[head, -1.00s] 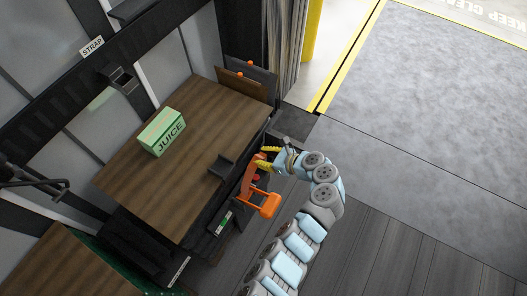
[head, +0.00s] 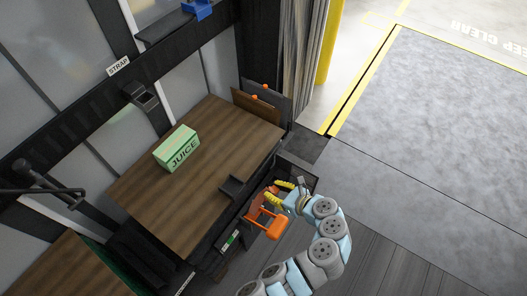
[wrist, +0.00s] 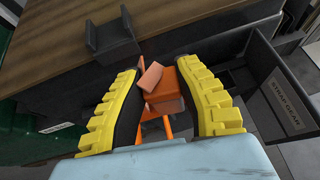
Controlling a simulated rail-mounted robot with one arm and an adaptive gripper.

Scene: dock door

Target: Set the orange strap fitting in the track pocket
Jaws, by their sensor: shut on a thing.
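The orange strap fitting (head: 266,222) is between the two yellow-padded fingers of my gripper (head: 279,193), which is shut on it at the front edge of the wooden table. In the wrist view, its orange body (wrist: 165,98) sits between the fingers, and its lower part is partly hidden behind them and the wrist. The black track (head: 92,110) runs along the wall at upper left, with a "STRAP" label. A black pocket (head: 142,96) is on it below the label, well away from my gripper. I cannot see into its bottom.
A green juice carton (head: 177,149) stands on the wooden table (head: 200,215). A black bracket (head: 233,187) is at the table's front edge. An open drawer marked "STRAP GEAR" (wrist: 282,104) is beside my gripper.

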